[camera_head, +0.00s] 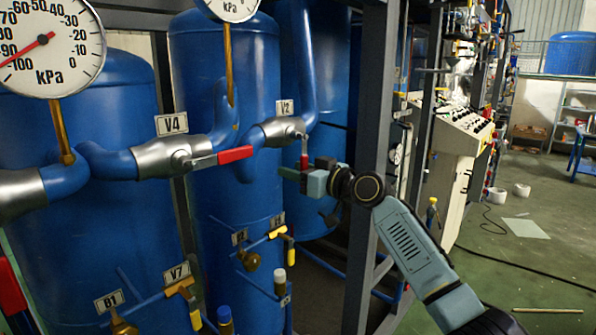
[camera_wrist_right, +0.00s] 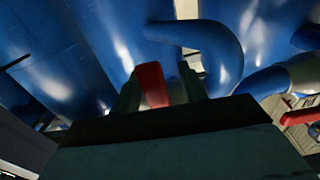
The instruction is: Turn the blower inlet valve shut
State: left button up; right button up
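The valve labelled V2 (camera_head: 284,130) has a grey metal body on a blue pipe. Its red handle (camera_head: 304,161) points down, across the pipe. No label names a blower inlet, so I cannot tell that name from the pictures. My right gripper (camera_head: 306,170) is at this handle, with one finger on each side of it. In the right wrist view the red handle (camera_wrist_right: 152,84) stands between the fingertips (camera_wrist_right: 162,92), close to the left finger, with a gap to the right one. The gripper is open. My left gripper is not in view.
Valve V4 (camera_head: 170,158) has a red handle (camera_head: 235,155) pointing right, left of my right gripper. Blue tanks (camera_head: 220,90) stand behind. A dark upright post (camera_head: 374,120) is close beside my right wrist. Yellow-handled small valves (camera_head: 178,288) sit lower. Open floor lies at right.

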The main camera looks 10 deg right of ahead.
jog(key=shift+d, duration=0.1)
jog(key=b+v, duration=0.1)
jog(key=v, duration=1.2)
jog(key=shift+b, duration=0.35)
jog(key=shift+s+d, duration=0.1)
jog(key=shift+s, duration=0.05)
